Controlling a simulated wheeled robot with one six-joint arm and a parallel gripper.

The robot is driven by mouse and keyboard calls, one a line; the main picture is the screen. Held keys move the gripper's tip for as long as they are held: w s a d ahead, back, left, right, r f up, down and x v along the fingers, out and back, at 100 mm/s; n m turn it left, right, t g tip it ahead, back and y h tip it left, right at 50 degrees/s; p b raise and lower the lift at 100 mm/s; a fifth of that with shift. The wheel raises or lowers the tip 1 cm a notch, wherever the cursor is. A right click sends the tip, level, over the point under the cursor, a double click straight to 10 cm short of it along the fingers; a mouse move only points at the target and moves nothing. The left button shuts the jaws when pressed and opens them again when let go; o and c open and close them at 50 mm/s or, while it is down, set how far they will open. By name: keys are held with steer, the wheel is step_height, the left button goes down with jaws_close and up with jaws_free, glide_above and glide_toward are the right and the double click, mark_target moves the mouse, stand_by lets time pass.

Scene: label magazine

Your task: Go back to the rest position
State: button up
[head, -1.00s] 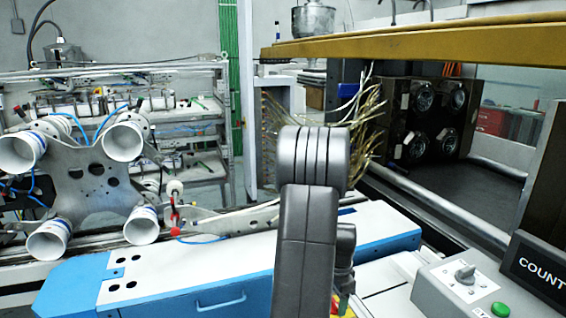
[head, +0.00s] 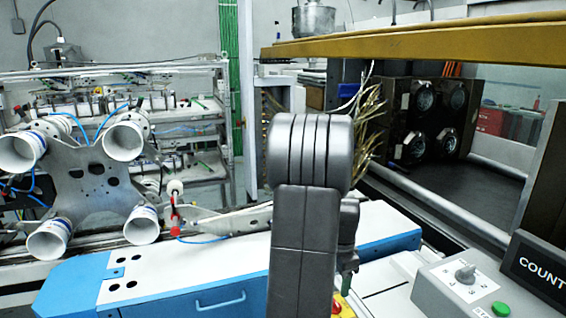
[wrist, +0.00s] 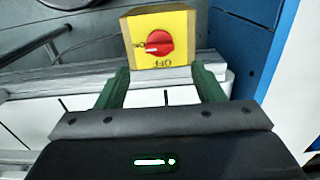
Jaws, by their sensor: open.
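My gripper (wrist: 160,82) is open in the wrist view, with its two green fingers apart and nothing between them. Beyond the fingertips is a yellow box with a red rotary switch (wrist: 160,42), on a pale machine surface. Only a small part of the yellow box (head: 343,305) shows there, low beside my arm.
A metal plate (head: 88,190) with several white cups stands at the left. A blue and white machine cover (head: 200,275) lies in front. A grey control panel (head: 465,290) with a knob and green button is at lower right. A yellow beam (head: 420,35) crosses above.

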step_height(320, 180, up, 6)
step_height(320, 180, down, 14)
steer(key=shift+r+n+p, duration=0.2)
steer(key=shift+n+p, duration=0.1)
steer(key=shift+n, duration=0.1)
steer(key=n+p, duration=0.1)
steer(key=n, duration=0.3)
steer(key=n+p, duration=0.2)
steer(key=n, duration=0.1)
steer(key=shift+r+n, duration=0.1)
steer(key=shift+n, duration=0.3)
steer(key=n+p, duration=0.3)
steer(key=n, duration=0.2)
steer(key=shift+n+p, duration=0.3)
steer(key=shift+p, duration=0.05)
steer(key=shift+n+p, duration=1.4)
steer(key=shift+n, duration=0.5)
